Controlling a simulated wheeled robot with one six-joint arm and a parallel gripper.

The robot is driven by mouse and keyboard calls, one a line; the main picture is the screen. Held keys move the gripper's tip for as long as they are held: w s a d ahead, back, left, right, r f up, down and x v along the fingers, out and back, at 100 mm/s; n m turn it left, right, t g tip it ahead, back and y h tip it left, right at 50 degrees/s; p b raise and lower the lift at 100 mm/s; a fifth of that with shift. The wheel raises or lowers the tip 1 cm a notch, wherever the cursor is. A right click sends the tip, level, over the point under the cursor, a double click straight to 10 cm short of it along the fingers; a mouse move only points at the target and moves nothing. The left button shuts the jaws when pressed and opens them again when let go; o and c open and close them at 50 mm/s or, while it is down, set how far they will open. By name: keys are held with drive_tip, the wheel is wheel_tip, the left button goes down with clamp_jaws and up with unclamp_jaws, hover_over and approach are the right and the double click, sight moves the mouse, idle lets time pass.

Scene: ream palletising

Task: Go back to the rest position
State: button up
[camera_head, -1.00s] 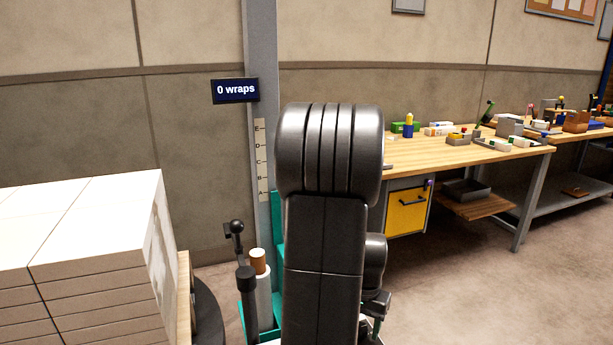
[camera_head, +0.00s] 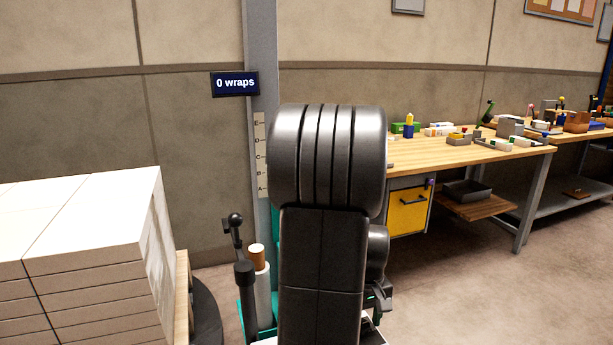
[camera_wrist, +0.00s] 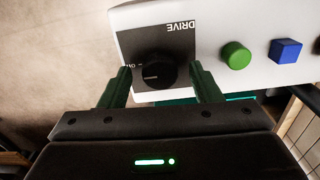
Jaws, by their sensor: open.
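My gripper (camera_wrist: 160,88) shows in the wrist view with its two dark green fingers apart. A black round DRIVE knob (camera_wrist: 152,70) on a dark plate lies between and beyond the fingertips; I cannot tell whether they touch it. The plate is on a white panel (camera_wrist: 212,20), which also carries a green round button (camera_wrist: 236,55) and a blue square button (camera_wrist: 285,51). In the head view my arm fills the middle and hides the gripper and most of the panel.
A stack of white reams (camera_head: 90,240) stands at the left on a pallet. A grey mast (camera_head: 262,40) with a "0 wraps" sign (camera_head: 235,83) and a lever (camera_head: 236,220) rise beside my arm. A cluttered wooden workbench (camera_head: 440,155) is at right, with open floor before it.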

drive_tip(key=n+b, duration=0.2)
drive_tip(key=n, duration=0.2)
drive_tip(key=shift+f+n, duration=0.1)
drive_tip(key=shift+n, duration=0.2)
drive_tip(key=shift+n+b, duration=0.35)
drive_tip(key=shift+n, duration=0.25)
drive_tip(key=shift+r, duration=0.2)
